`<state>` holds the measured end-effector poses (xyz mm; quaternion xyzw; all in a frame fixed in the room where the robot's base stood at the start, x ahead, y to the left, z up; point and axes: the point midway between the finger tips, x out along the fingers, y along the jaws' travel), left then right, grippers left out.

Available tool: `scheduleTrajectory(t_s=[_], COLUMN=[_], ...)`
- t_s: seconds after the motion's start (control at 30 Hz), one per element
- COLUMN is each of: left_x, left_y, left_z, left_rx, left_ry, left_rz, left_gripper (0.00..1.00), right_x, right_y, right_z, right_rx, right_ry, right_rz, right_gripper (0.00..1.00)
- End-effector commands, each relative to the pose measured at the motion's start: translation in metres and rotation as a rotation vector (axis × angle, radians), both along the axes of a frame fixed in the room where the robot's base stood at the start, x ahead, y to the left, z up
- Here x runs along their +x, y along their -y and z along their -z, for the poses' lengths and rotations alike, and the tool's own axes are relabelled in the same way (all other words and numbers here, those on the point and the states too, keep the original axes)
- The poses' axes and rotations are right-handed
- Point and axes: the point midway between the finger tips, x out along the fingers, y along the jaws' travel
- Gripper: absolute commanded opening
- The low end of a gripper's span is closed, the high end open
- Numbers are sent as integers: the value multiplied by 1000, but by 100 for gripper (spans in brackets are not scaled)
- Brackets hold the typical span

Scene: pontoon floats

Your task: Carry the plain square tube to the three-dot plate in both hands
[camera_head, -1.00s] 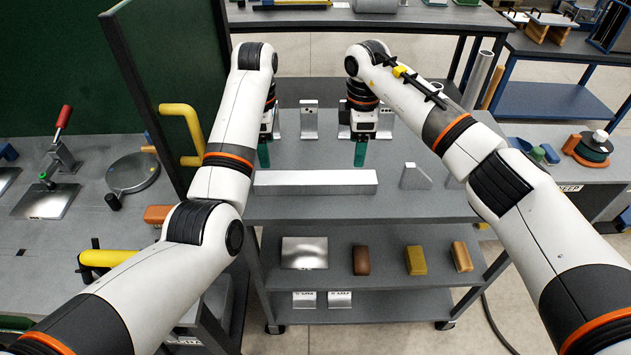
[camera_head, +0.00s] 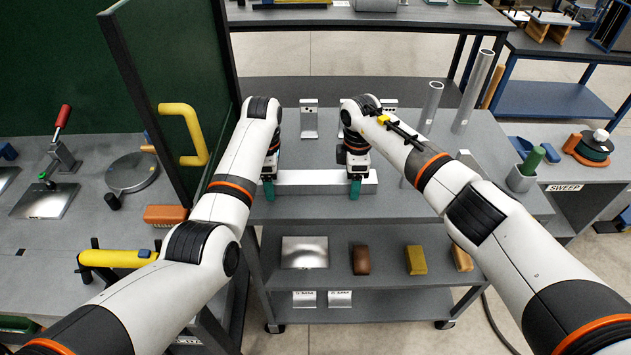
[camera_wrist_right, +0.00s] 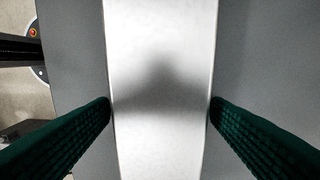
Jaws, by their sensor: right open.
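The plain square tube (camera_head: 315,178), a long silvery bar, lies flat across the cart top. My right gripper (camera_head: 355,180) is over its right part, and the tube (camera_wrist_right: 160,110) passes between the open fingers (camera_wrist_right: 160,112) in the right wrist view, with its sides close to both fingers. My left gripper (camera_head: 269,186) is down at the tube's left end; its far finger is hidden, so its opening is unclear. Small upright plates stand behind: one (camera_head: 309,120) shows between my arms, another (camera_head: 390,103) is partly covered by my right arm. I cannot count their dots.
Two upright round tubes (camera_head: 433,105) (camera_head: 477,90) stand at the cart's back right. A green panel with a yellow handle (camera_head: 190,130) stands close to my left arm. The lower shelf holds a shiny plate (camera_head: 304,252) and coloured blocks (camera_head: 416,260).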

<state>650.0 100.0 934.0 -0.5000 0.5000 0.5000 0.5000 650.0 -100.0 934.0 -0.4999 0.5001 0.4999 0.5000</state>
Motion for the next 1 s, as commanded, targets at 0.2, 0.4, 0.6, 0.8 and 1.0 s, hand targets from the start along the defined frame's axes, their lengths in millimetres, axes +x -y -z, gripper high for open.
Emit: scheduleTrajectory(t_s=[0.2, 0.4, 0.6, 0.8, 1.0], left_x=[0, 0, 0, 0, 0], left_y=[0, 0, 0, 0, 0], left_z=[0, 0, 0, -5, -23], left_rx=[0, 0, 0, 0, 0], left_ry=[0, 0, 0, 2, 2], left_rz=[0, 0, 0, 0, 0], left_gripper=[50, 17, 8, 8, 8], right_x=[0, 0, 0, 1, 1], right_y=[0, 0, 0, 0, 0], right_z=[0, 0, -1, -6, -23], right_rx=[0, 0, 0, 1, 1], right_ry=[0, 0, 1, 2, 2], right_rz=[0, 0, 0, -1, -1], right_gripper=[50, 17, 8, 8, 8])
